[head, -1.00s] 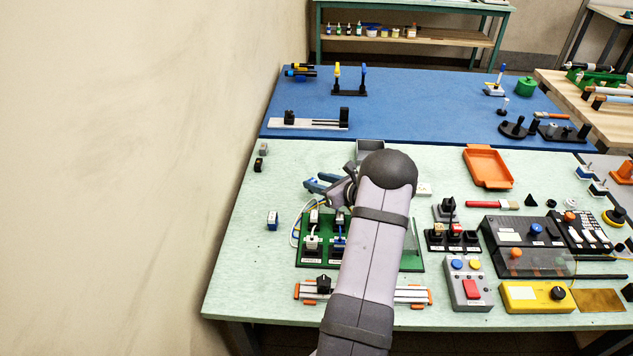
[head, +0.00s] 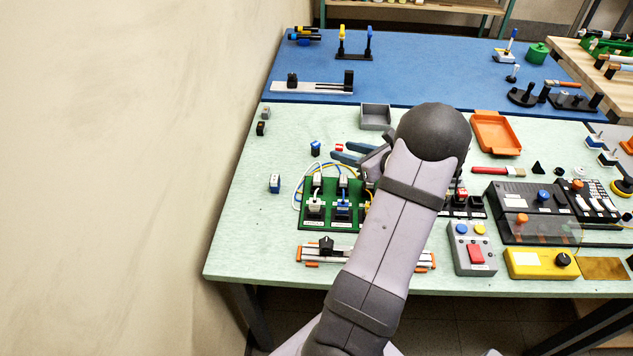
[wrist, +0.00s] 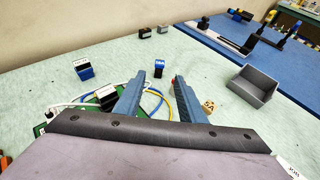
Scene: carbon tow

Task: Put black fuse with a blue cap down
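The black fuse with a blue cap (head: 315,149) stands upright on the pale green table, behind the green board. In the wrist view the fuse (wrist: 159,69) shows beyond and between my fingertips, apart from both. My gripper (head: 340,153) has blue fingers, spread open and empty; in the wrist view (wrist: 159,76) the gap between them is clear. A similar blue and black block with a white label (head: 275,183) stands to the left, and also shows in the wrist view (wrist: 83,69).
The green board (head: 316,221) with plugs and looped white, blue and yellow wires lies nearby. A grey bin (head: 375,117) stands behind my gripper. A small red and white piece (head: 339,147) is by the fingers. Table left of the fuse is mostly clear.

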